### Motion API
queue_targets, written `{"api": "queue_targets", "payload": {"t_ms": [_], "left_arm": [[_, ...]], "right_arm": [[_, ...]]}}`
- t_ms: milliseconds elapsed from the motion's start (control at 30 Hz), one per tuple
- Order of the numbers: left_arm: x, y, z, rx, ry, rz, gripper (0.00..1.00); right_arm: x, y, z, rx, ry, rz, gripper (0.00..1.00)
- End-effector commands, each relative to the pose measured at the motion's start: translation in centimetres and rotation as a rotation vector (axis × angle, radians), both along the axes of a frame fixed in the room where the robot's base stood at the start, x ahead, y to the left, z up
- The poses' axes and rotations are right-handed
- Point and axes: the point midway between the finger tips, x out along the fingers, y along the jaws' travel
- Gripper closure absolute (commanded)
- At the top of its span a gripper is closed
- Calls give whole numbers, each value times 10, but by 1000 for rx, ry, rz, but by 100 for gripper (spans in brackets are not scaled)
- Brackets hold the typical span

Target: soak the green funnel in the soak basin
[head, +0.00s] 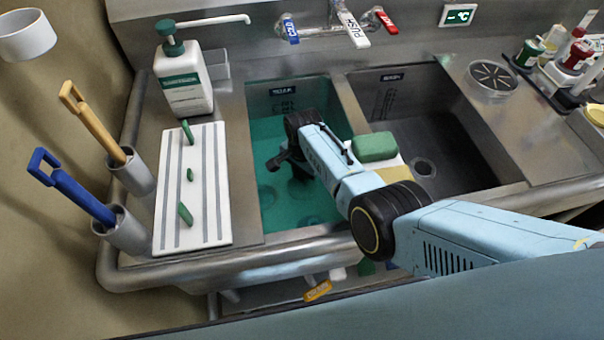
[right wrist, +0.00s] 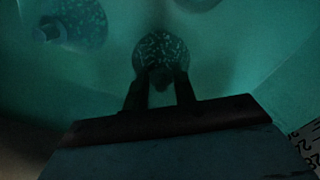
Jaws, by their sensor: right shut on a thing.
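The soak basin (head: 264,100) is the left sink, filled with green liquid. My right gripper (head: 281,163) reaches down into it. In the right wrist view my right gripper (right wrist: 161,80) is shut on the narrow part of a dark, round, funnel-like thing, which I take for the green funnel (right wrist: 160,48). Everything there is tinted green, so its own colour is hard to tell. In the head view I cannot make it out at the fingertips. My left gripper is not in view.
Another funnel-like shape (right wrist: 78,24) lies to the left in the wrist view. The right sink (head: 440,140) is dry; a green sponge (head: 375,147) sits by the divider. A white drainboard (head: 207,215), soap bottle (head: 186,88) and two brush holders stand left.

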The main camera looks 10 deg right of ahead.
Motion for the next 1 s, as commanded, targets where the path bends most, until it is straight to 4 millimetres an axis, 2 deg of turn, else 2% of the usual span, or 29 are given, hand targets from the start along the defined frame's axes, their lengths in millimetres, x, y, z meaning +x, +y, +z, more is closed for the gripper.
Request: {"api": "queue_targets", "payload": {"t_ms": [300, 1000], "left_arm": [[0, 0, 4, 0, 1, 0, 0], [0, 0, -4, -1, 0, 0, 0]], "right_arm": [[-2, 2, 0, 0, 1, 0, 100], [-2, 2, -9, 1, 1, 0, 100]]}}
